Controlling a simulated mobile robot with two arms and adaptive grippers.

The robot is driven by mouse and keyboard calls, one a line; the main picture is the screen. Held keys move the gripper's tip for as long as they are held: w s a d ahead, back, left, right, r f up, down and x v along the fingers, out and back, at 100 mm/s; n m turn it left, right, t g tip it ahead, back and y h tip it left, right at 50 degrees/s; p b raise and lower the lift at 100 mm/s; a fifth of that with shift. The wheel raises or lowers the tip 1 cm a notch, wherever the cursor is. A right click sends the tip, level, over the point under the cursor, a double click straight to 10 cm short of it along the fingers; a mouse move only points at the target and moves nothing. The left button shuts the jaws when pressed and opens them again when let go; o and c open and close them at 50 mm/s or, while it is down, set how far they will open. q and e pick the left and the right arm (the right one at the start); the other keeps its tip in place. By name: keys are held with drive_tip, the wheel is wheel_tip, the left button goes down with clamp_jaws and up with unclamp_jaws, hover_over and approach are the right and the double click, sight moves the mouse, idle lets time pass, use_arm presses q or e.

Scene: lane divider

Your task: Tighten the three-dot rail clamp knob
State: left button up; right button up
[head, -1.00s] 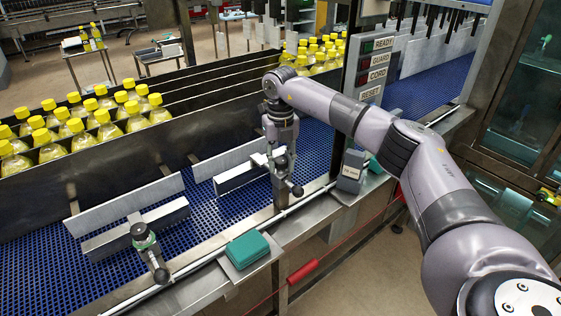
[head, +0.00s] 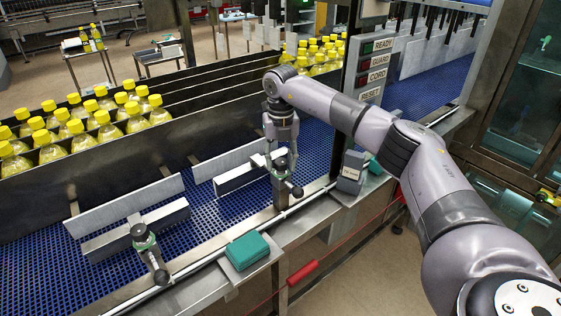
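Two rail clamp knobs show in the head view, both dark with a greenish ring: the left one (head: 139,231) and the right one (head: 281,165). Their dot marks are too small to read, so I cannot tell which has three dots. My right gripper (head: 280,153) points down just above the right knob, with its fingers apart and nothing seen between them. Whether a finger touches the knob is not clear. My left gripper is not in view.
Grey rail bars (head: 238,178) stand over the blue conveyor (head: 205,222). Teal pads (head: 247,250) lie on a front bracket. Yellow-capped bottles (head: 62,131) stand in lanes behind a dark divider. A labelled button panel (head: 373,68) rises behind my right arm.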

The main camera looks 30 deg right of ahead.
sight(281, 159)
drive_tip(key=shift+o, duration=0.9)
drive_tip(key=shift+f, duration=0.15)
wheel_tip(281, 159, up, 12)
idle(0.5)
